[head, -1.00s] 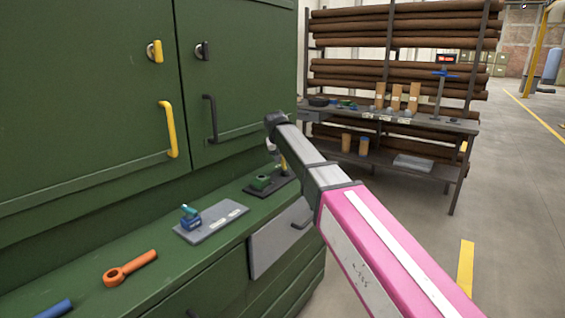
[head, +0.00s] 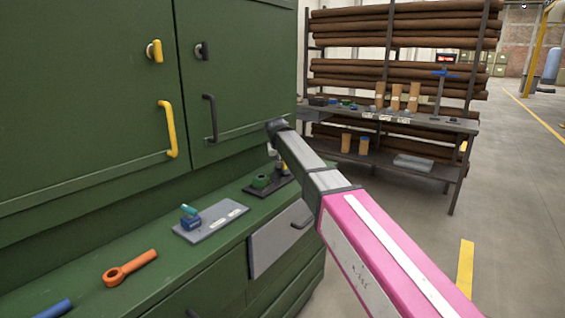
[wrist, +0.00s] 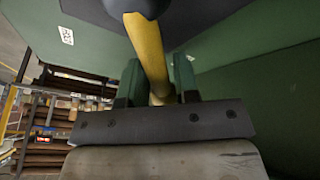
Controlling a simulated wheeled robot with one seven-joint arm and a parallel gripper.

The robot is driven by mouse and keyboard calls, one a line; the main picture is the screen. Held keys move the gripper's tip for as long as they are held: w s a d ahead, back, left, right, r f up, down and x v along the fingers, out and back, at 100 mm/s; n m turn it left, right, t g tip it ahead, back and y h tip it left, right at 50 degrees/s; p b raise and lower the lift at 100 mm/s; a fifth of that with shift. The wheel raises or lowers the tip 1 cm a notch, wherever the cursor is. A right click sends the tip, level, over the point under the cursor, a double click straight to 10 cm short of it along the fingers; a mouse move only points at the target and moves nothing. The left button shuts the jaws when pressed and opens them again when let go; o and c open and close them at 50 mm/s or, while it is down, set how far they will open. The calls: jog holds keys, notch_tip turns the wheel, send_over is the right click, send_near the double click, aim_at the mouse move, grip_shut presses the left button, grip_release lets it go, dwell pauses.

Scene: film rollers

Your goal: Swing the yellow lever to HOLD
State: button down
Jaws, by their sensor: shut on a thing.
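The yellow lever (wrist: 150,55) runs up between the two green fingers of my gripper (wrist: 156,92) in the wrist view. The fingers are shut on its shaft, and a dark rounded part shows at the lever's far end. The lever is mostly hidden there. A small white label (wrist: 66,35) shows in the wrist view, but I cannot read it or tell the lever's marked position.
On the green bench (head: 90,270) are a grey plate (head: 225,215) with a blue-and-teal piece (head: 190,216), and an orange ring-ended tool (head: 130,268). The green cabinet (head: 90,70) rises close behind. A rack of brown rolls (head: 345,68) stands beyond; floor is open at right.

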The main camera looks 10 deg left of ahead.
jog(key=m, duration=0.1)
jog(key=d+m+h, duration=0.1)
jog(key=shift+w+d+m, duration=0.25)
jog(key=shift+m, duration=0.15)
jog(key=d+m, duration=0.1)
jog(key=d+m+g+h, duration=0.1)
jog(key=m, duration=0.1)
jog(key=shift+m+h, duration=0.3)
jog(key=d+m, duration=0.1)
jog(key=d+m+g+h, duration=0.1)
jog(key=m, duration=0.1)
jog(key=shift+s, duration=0.3)
jog(key=shift+s+d+m+g+h, duration=0.15)
jog(key=shift+s+d+m+g, duration=0.15)
jog(key=shift+m, duration=0.45)
jog(key=shift+s+d+m+g+h, duration=0.2)
jog(key=shift+d+m, duration=0.15)
jog(key=shift+m, duration=0.4)
jog(key=c, duration=1.1)
grip_release()
jog(key=shift+o, duration=0.2)
